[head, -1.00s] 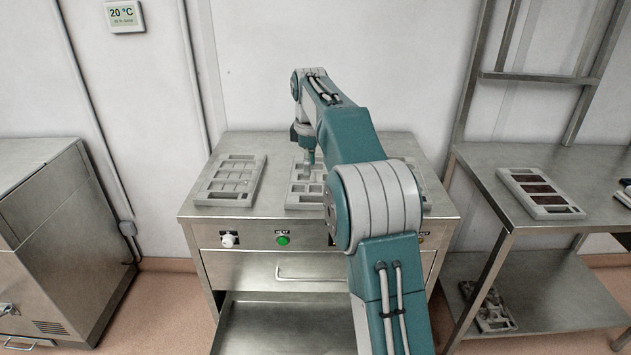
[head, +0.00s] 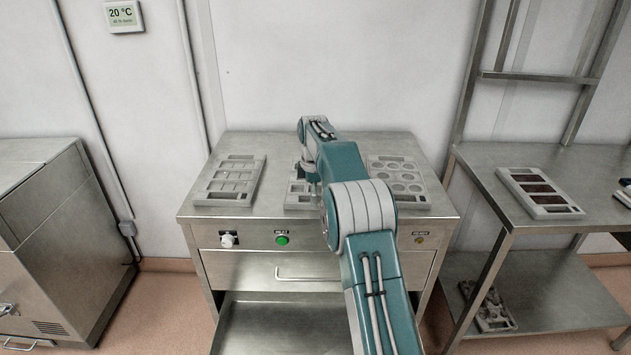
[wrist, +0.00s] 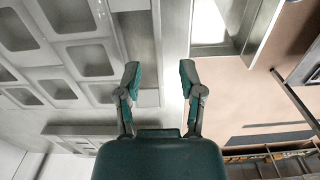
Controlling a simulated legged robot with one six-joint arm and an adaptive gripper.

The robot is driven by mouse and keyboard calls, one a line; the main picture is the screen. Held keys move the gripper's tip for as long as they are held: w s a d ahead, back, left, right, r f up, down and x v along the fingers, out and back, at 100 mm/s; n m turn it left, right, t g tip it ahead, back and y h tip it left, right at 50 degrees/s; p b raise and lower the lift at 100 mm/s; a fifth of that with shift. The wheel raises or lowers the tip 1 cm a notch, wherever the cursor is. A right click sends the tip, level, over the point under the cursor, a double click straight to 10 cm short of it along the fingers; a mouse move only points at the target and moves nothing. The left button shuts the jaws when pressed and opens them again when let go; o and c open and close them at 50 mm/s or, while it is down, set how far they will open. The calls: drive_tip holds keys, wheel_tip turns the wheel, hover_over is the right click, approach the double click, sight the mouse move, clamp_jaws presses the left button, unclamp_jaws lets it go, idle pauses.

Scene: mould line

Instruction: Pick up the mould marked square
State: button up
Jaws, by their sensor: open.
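Three grey moulds lie on the steel bench top (head: 275,150). The left mould (head: 206,193) has rectangular cavities and the right mould (head: 411,208) has round ones. The middle mould (head: 296,202) is mostly hidden behind my arm. In the wrist view, a mould with square-looking, rounded-corner cavities (wrist: 118,52) fills the upper left. My gripper (wrist: 159,79) is open and empty, its two fingers apart. Its left finger overlaps the edge of that mould in the picture; I cannot tell the height between them. No mark is readable.
The bench front has knobs, a green button (head: 281,240) and a drawer (head: 270,268). A steel table (head: 580,185) at right holds another mould with dark-filled cavities (head: 541,190). A steel cabinet (head: 35,235) stands at left. Bare bench top separates the left and middle moulds.

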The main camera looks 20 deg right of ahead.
drive_tip(key=shift+f, duration=1.6)
clamp_jaws()
drive_tip(key=shift+w+r, duration=0.1)
drive_tip(key=shift+r, duration=0.05)
drive_tip(key=shift+r, duration=0.25)
drive_tip(key=r, duration=0.3)
drive_tip(key=shift+s, duration=0.2)
drive_tip(key=s+d+r, duration=0.1)
drive_tip(key=s+r, duration=1.2)
drive_tip(key=shift+s+d+r, duration=0.15)
drive_tip(key=shift+s+d, duration=0.05)
drive_tip(key=shift+s, duration=0.1)
